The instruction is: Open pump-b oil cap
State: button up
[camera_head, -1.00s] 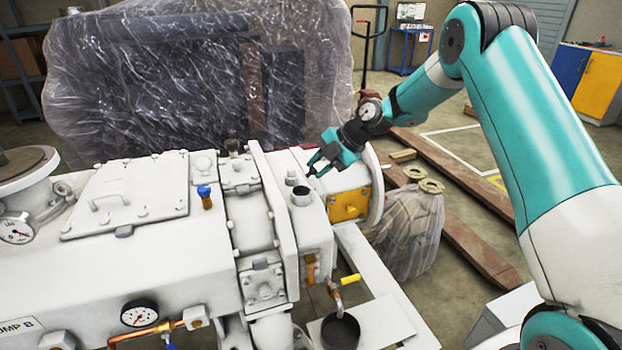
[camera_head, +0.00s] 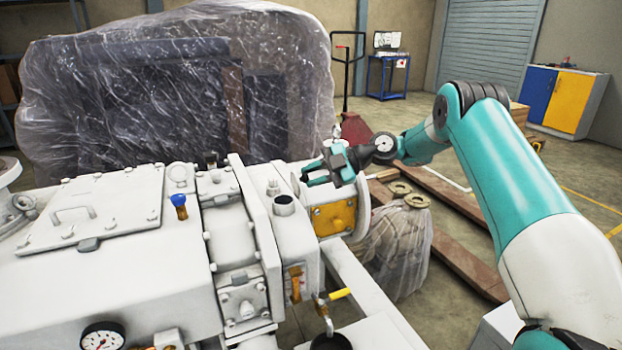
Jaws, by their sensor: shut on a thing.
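The white pump (camera_head: 130,270) fills the lower left. A short grey oil filler neck (camera_head: 284,205) stands upright on its right end block, and its top looks dark and open, with no cap on it. My gripper (camera_head: 309,177) is teal and held level, above and to the right of the neck, apart from it. Its fingers point left. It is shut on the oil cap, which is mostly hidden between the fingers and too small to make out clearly.
A blue-topped valve (camera_head: 179,205) and a white knob (camera_head: 273,187) stand up from the pump. A yellow-orange plate (camera_head: 334,217) is below my gripper. A plastic-wrapped machine (camera_head: 180,90) stands behind. Wrapped goods (camera_head: 395,250) lie right of the pump.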

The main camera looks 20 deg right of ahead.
jog(key=o, duration=0.9)
jog(key=shift+s+d+r, duration=0.1)
jog(key=shift+d, duration=0.25)
jog(key=p+v, duration=0.6)
jog(key=p, duration=0.4)
jog(key=shift+s+d+r, duration=0.1)
jog(key=shift+d+r, duration=0.05)
jog(key=shift+d, duration=0.1)
